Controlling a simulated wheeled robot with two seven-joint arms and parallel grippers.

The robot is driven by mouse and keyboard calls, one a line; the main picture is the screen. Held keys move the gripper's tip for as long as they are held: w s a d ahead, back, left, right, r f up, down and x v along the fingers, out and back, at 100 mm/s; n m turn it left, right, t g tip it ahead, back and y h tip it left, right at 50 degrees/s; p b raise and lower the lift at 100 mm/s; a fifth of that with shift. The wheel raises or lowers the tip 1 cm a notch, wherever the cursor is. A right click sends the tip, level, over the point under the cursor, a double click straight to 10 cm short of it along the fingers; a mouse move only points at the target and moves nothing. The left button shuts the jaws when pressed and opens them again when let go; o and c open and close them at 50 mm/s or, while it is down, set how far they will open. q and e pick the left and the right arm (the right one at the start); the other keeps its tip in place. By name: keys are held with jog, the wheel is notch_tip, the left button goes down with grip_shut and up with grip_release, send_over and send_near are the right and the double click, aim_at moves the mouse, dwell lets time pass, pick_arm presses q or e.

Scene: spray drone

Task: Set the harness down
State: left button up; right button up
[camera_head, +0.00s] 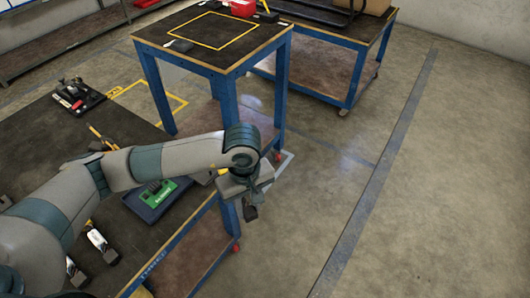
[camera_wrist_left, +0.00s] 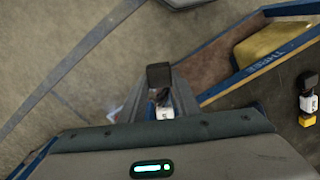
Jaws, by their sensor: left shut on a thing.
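My left gripper (camera_head: 246,188) hangs past the right edge of the near workbench, over open floor. It is shut on a small harness with a black end (camera_head: 250,212), which points down. In the left wrist view the harness shows a black block (camera_wrist_left: 158,75) and a white labelled part (camera_wrist_left: 164,113) between the fingers of my left gripper (camera_wrist_left: 162,98). The rest of it is hidden by the gripper. My right gripper is not in view.
The near workbench (camera_head: 38,140) holds a blue tray (camera_head: 146,212) with a green board (camera_head: 164,191), a black fixture (camera_head: 78,97), and white-and-black pieces (camera_head: 100,241) near its front. A blue-framed table (camera_head: 182,52) with a yellow outlined square stands behind. The floor at right is clear.

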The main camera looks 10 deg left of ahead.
pick_arm(q)
jog(key=s+a+f+m, duration=0.1)
jog(key=s+a+m, duration=0.3)
jog(key=a+m, duration=0.3)
jog(key=shift+s+a+m, duration=0.15)
jog(key=shift+s+m, duration=0.15)
jog(key=shift+m, duration=0.3)
